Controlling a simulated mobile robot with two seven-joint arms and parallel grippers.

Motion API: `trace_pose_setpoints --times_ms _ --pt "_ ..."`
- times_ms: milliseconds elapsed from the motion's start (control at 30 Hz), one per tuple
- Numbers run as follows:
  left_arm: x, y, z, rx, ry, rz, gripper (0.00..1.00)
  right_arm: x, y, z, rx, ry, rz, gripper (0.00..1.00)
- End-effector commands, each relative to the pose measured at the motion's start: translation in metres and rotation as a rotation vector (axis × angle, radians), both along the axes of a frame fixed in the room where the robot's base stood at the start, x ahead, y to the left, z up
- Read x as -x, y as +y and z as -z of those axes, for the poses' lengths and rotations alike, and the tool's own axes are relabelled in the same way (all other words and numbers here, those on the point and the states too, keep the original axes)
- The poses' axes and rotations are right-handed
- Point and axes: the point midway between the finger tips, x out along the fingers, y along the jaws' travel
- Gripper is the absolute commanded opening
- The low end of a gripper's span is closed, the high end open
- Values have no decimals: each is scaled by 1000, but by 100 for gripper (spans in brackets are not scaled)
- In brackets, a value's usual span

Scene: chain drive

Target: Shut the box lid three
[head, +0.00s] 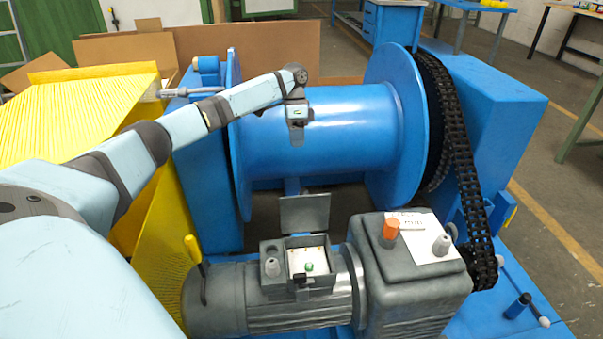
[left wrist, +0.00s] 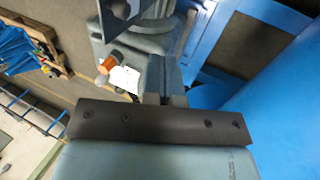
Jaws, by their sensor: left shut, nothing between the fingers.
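The grey box (head: 270,268) sits on top of the motor in the head view, with its inside showing, including a green part. Its lid (head: 304,213) is a flat grey plate standing open behind the box. A grey plate (left wrist: 116,16), which looks like this lid, is cut off at the top of the left wrist view. My left gripper (head: 297,138) points down in front of the blue drum, above and behind the lid, apart from it. It is shut and empty. Its fingers also show in the left wrist view (left wrist: 163,100). My right gripper is not in view.
A large blue drum (head: 320,130) stands behind the motor (head: 215,300). The grey gearbox (head: 415,290) with an orange cap (head: 391,229) is right of the box. A chain (head: 460,150) runs down at right. A yellow-handled tool (head: 193,248) stands at the motor's left.

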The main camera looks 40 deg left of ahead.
Motion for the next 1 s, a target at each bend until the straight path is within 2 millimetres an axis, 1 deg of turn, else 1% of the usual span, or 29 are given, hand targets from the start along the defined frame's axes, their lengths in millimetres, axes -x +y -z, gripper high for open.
trace_pose_setpoints --times_ms 167,267,467,567,700,733,867,1000 --pt "1 0 4 1 2 0 0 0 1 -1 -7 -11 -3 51" --pt "4 -3 15 1 4 0 0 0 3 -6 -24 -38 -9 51" --pt "13 -14 54 0 3 1 0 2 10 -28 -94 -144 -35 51" --pt "18 -20 75 0 3 1 0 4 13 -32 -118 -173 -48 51" --pt "25 -29 100 1 4 1 0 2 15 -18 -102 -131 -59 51" --pt "28 -33 97 0 0 3 0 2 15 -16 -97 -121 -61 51" --pt "40 -48 96 1 -1 3 0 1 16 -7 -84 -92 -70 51" --pt "47 -56 95 0 0 1 0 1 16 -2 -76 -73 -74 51"
